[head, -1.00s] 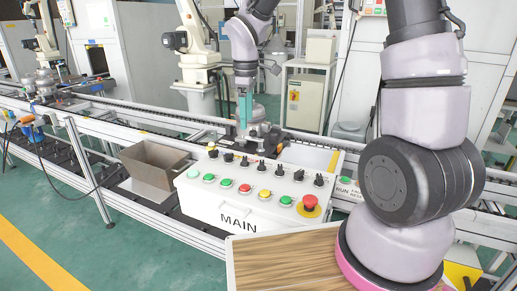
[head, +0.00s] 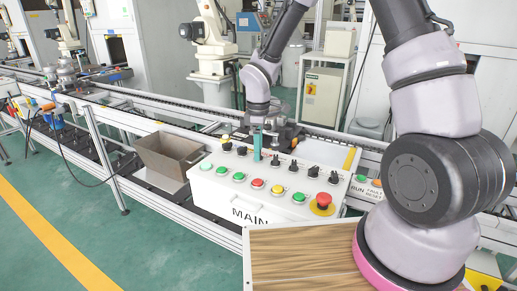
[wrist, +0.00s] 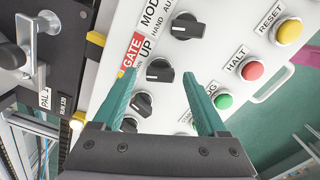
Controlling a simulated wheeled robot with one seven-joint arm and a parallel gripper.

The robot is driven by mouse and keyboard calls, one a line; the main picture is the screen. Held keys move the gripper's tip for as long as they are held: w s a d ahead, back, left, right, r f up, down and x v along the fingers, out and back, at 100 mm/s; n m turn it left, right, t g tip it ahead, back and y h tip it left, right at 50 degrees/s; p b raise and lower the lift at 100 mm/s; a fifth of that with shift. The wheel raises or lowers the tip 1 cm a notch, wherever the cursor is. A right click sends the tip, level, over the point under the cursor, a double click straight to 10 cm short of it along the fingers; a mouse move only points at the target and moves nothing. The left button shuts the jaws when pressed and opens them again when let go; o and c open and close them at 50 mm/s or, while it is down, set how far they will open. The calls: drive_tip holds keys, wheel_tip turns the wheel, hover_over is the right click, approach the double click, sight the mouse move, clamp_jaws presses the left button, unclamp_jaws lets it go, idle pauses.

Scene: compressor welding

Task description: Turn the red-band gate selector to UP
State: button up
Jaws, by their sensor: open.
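The gate selector (wrist: 160,71) is a black knob with a white pointer mark, beside a red GATE label (wrist: 131,52) and the word UP in the wrist view. The mark's exact setting is hard to read. My gripper (wrist: 160,76) is open, with its teal fingertips on either side of this knob. I cannot tell whether they touch it. In the head view my gripper (head: 258,157) is low over the selector row on the white MAIN panel (head: 222,199), and its fingers hide the knob there.
Other black selectors stand close by, one (wrist: 187,27) on the MODE side and one (wrist: 142,104) by the left finger. Green, red and yellow buttons (head: 278,190) and a red mushroom button (head: 323,199) line the front. An open brown bin (head: 169,157) stands left of the panel.

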drive_tip(key=shift+f, duration=0.2)
clamp_jaws()
drive_tip(key=shift+m, duration=0.4)
drive_tip(key=m, duration=0.3)
drive_tip(key=shift+m, duration=0.3)
drive_tip(key=m, duration=0.4)
drive_tip(key=shift+m, duration=0.3)
